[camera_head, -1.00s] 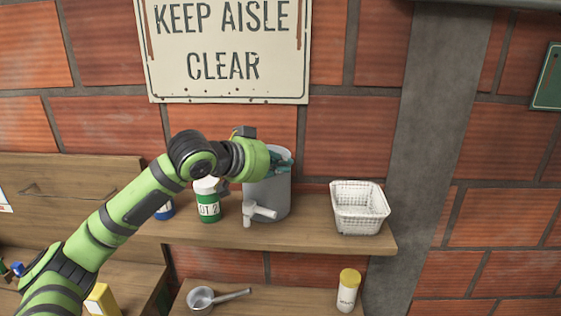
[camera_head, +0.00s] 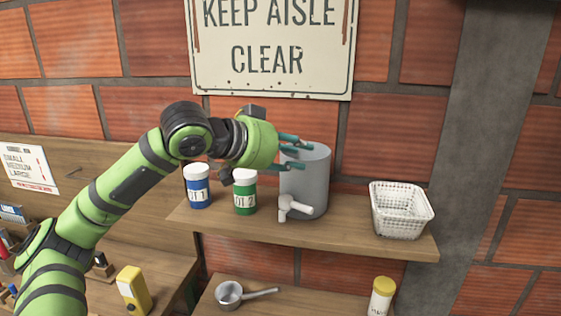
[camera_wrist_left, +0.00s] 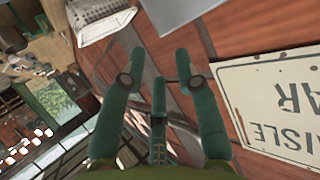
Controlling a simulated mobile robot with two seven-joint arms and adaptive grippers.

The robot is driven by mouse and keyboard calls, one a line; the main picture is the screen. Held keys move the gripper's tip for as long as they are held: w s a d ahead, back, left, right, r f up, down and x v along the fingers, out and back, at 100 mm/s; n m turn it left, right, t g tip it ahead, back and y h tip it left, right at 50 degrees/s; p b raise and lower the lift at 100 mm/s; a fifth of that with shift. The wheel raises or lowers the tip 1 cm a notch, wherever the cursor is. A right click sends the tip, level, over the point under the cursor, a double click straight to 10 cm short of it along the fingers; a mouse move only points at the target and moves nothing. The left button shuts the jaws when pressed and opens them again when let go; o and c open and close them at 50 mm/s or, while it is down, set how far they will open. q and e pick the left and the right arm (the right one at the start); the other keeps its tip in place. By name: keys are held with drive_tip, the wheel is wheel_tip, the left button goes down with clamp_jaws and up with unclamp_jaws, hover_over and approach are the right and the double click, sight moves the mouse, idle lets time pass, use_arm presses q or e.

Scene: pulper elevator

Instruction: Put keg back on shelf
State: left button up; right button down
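The keg, a grey cylinder (camera_head: 309,184) with a white spigot at its front, stands upright on the upper wooden shelf (camera_head: 345,236). A grey surface at the top of the left wrist view (camera_wrist_left: 178,12) appears to be part of it. My left gripper (camera_head: 296,154) is at the keg's upper left side, its teal fingers overlapping the keg's edge in the head view. In the left wrist view the fingers (camera_wrist_left: 158,66) are spread apart with nothing between them. Contact with the keg cannot be told. My right gripper is not in view.
A blue jar (camera_head: 197,187) and a green jar (camera_head: 245,192) stand left of the keg. A ladle (camera_head: 231,294) and a yellow-capped container (camera_head: 381,298) are on the lower shelf.

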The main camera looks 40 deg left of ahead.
use_arm(q)
drive_tip(key=b+v, duration=0.1)
drive_tip(key=v, duration=0.3)
drive_tip(key=shift+s+b, duration=0.1)
drive_tip(key=shift+b, duration=0.2)
